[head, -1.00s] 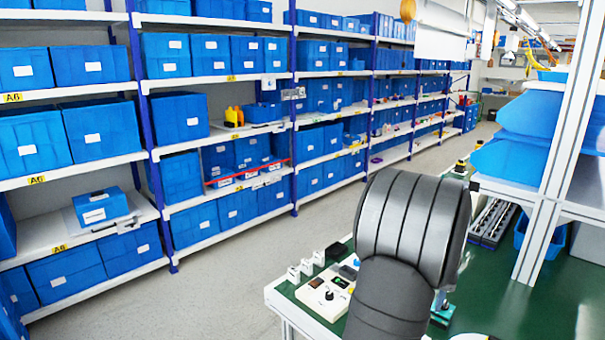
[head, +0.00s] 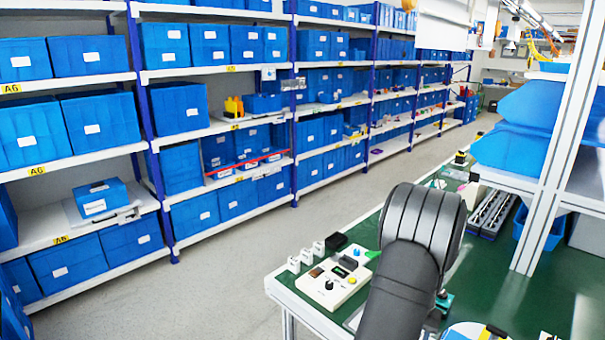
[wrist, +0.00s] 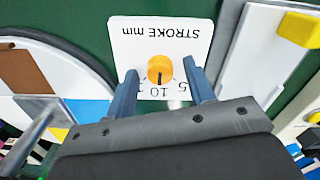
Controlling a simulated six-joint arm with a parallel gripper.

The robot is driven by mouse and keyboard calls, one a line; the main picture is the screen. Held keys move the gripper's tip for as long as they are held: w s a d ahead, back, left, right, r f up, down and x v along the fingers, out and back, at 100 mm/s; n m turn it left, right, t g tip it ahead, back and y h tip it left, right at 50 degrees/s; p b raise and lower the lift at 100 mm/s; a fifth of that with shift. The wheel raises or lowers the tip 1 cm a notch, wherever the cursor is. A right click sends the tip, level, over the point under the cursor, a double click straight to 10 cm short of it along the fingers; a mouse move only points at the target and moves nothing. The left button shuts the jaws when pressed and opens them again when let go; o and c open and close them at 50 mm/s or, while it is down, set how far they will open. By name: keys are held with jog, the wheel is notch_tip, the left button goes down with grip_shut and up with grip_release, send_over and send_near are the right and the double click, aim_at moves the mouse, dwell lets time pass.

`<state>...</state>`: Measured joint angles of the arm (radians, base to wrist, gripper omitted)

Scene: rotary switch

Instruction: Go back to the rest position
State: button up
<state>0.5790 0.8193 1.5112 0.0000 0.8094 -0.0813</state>
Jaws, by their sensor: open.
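A white panel (wrist: 130,35) printed "STROKE mm" fills the top middle of the wrist view, its lettering upside down. An orange rotary knob (wrist: 160,69) sits on it, with a dark pointer line and printed numbers on the side towards me. My gripper (wrist: 161,72) is open, its two blue-grey fingers apart and empty. In this view the fingertips lie to the left and right of the knob; whether they are above it or level with it I cannot tell. In the head view my arm hides most of the gripper.
A white control box (head: 332,284) with a black knob stands left of my arm on the green bench (head: 510,290). Small white switches (head: 306,256) stand behind it. A white upright post (head: 553,150) rises on the right. Blue bins (head: 97,122) fill shelves across the aisle.

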jog(key=m, duration=0.7)
jog(key=shift+m, duration=0.4)
notch_tip(320, 180, up, 6)
jog(key=shift+f, duration=0.1)
